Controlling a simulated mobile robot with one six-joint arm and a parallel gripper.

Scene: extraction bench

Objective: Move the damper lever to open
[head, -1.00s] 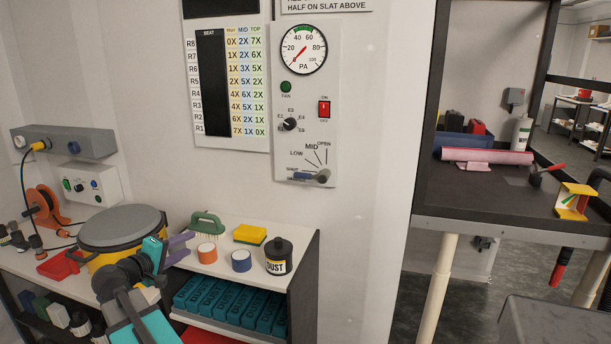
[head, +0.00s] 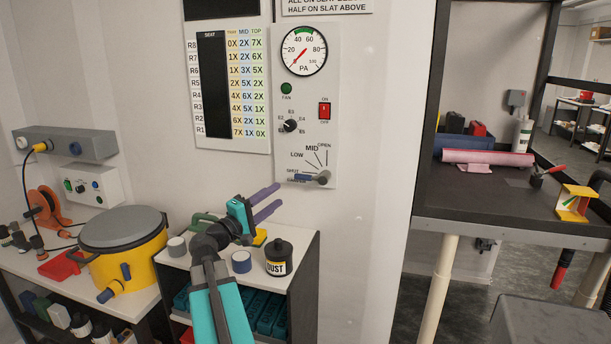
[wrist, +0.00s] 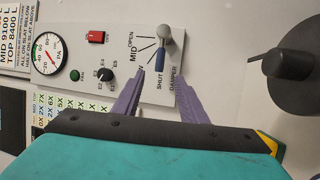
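The damper lever (head: 305,177) has a blue handle and a grey round pivot at the lower right of the wall panel. Its handle points left, at the SHUT mark. MID and OPEN marks fan out above it. In the wrist view the lever (wrist: 160,60) lies just beyond the fingertips, its blue end pointing down between them. My gripper (head: 279,195) has two purple fingers, spread apart and empty, below and left of the lever. In the wrist view the gripper (wrist: 158,75) straddles the line of the handle without visible contact.
The panel also carries a gauge (head: 303,50), a red switch (head: 324,111) and a selector knob (head: 291,126). Below stands a shelf with a black DUST bottle (head: 279,258) and a blue tape roll (head: 241,262). A yellow lidded pot (head: 140,265) is at left. Wall right of the panel is clear.

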